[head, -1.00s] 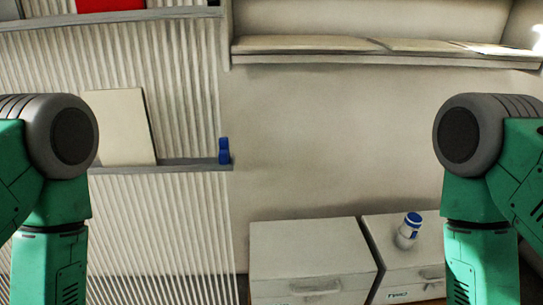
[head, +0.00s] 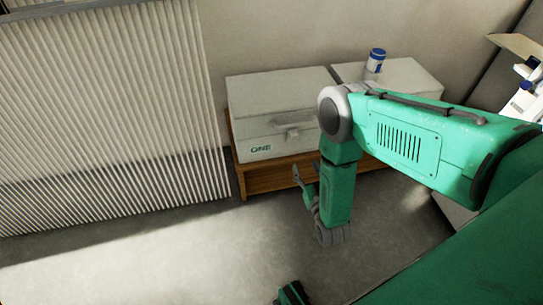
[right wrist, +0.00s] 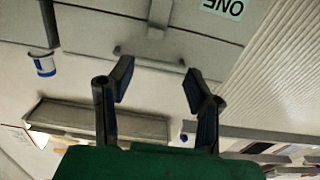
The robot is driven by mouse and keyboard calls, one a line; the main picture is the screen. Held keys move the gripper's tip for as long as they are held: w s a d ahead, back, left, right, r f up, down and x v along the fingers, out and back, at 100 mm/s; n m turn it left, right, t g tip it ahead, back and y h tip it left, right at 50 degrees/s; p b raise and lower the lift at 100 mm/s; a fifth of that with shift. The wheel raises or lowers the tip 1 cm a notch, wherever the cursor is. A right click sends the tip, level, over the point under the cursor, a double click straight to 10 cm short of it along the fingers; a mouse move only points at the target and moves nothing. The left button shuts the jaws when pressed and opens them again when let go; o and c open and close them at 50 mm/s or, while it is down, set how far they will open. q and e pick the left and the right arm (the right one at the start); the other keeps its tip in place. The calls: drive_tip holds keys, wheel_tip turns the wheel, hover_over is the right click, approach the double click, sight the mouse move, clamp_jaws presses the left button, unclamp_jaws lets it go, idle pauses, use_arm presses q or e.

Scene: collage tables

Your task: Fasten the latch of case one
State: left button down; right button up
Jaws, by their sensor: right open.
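Case one (head: 275,98) is a white lidded box marked ONE, on a wooden stand in the head view. Its lid looks down. A grey handle and a small latch tab (head: 293,134) are on its front. In the right wrist view the case is upside down, with the ONE label (right wrist: 222,7) at top right and the latch strip (right wrist: 159,17) at the top. My right gripper (head: 304,183) is low in front of the case, apart from it. Its fingers (right wrist: 157,80) are spread and empty, below the latch strip in the wrist view. My left gripper is not in view.
The wooden stand (head: 262,180) is under the cases. A ribbed panel (head: 110,110) is at left. The floor in front is clear.

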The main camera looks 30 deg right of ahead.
sight(295, 135)
drive_tip(key=b+x, duration=0.4)
drive_tip(key=x, duration=0.7)
drive_tip(key=shift+r, duration=0.1)
drive_tip(key=shift+d+b+x, duration=0.2)
drive_tip(key=shift+b+x, duration=0.2)
drive_tip(key=shift+x, duration=0.7)
drive_tip(key=shift+w+d+f, duration=0.2)
drive_tip(key=shift+w+d, duration=0.1)
drive_tip(key=shift+d, duration=0.2)
drive_tip(key=shift+a+r, duration=0.15)
drive_tip(key=shift+a, duration=0.15)
drive_tip(key=shift+c, duration=0.4)
drive_tip(key=shift+a+r, duration=0.1)
drive_tip(key=shift+a, duration=0.1)
drive_tip(key=c, duration=0.9)
drive_tip(key=shift+w+d+r+p, duration=0.2)
drive_tip(key=shift+d+r+p, duration=0.05)
drive_tip(key=shift+p, duration=0.45)
drive_tip(key=shift+w+d+g+p, duration=0.1)
drive_tip(key=shift+w+g+p, duration=0.05)
drive_tip(key=shift+g+p, duration=0.3)
drive_tip(key=shift+g, duration=0.25)
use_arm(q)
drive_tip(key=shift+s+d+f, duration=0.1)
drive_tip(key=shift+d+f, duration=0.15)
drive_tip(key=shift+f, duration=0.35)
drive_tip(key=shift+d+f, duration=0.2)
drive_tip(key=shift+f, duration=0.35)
use_arm(e)
drive_tip(key=shift+f, duration=0.2)
